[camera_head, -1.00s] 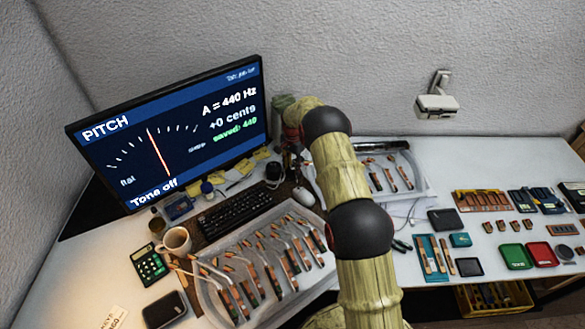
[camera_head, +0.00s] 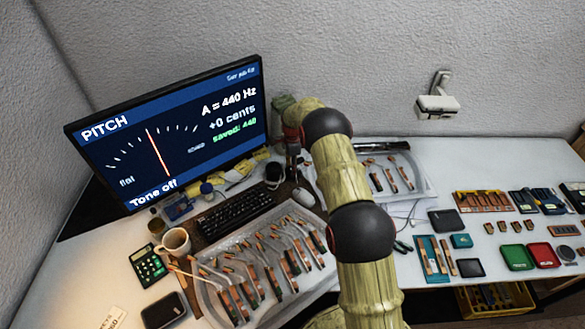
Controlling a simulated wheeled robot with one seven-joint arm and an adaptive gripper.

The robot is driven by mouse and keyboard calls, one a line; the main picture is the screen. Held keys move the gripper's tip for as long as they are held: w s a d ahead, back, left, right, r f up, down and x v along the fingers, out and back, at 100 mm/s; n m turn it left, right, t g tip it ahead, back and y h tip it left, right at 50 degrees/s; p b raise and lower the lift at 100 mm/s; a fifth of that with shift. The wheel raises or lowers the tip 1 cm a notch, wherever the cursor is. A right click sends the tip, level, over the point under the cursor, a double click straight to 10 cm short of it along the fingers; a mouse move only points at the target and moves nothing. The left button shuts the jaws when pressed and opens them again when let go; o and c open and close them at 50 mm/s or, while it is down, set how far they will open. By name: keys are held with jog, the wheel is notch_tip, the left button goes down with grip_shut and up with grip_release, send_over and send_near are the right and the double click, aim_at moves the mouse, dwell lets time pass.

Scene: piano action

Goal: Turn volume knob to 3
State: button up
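My arm reaches over the desk to the area right of the monitor. My gripper (camera_head: 294,172) is small and dark at the arm's far end, pointing down behind the keyboard, and I cannot make out its fingers. A small dark rounded object (camera_head: 273,172) stands just left of my gripper; I cannot tell whether it carries the volume knob. No knob scale or number is readable. The monitor (camera_head: 170,130) shows PITCH, A = 440 Hz, +0 cents, saved: 440 and Tone off.
A black keyboard (camera_head: 236,212) and a white mouse (camera_head: 303,196) lie in front of the gripper. A clear tray (camera_head: 207,292) of piano parts fills the front. A mug (camera_head: 175,241) and calculator (camera_head: 148,264) stand left. More parts and boxes cover the right side.

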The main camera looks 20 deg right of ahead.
dwell(0.5)
jog(key=o, duration=1.2)
jog(key=shift+c, duration=0.2)
jog(key=shift+r, duration=0.1)
notch_tip(320, 180, up, 12)
